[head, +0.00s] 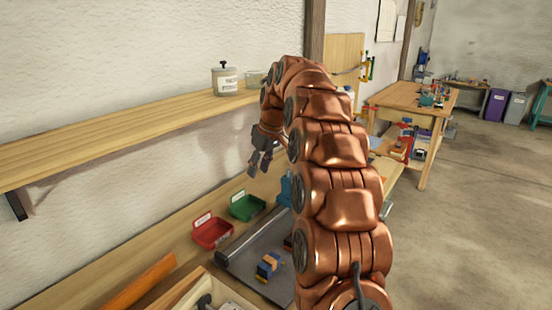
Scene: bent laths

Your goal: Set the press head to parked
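My gripper (259,168) hangs from the end of my copper-coloured arm, above the back of the workbench and below the wall shelf. Its two dark fingers point down and stand apart, with nothing visible between them. A blue object (285,190) shows partly behind my arm on the bench, to the lower right of the gripper. I cannot tell whether it belongs to the press. No press head can be clearly made out; my arm hides much of the bench's right part.
A red bin (212,232) and a green bin (247,207) stand along the wall. A dark mat (243,270) carries a small blue and orange block (269,265). A wooden shelf (120,133) with a labelled jar (225,80) overhangs the bench. Another bench (398,97) stands behind.

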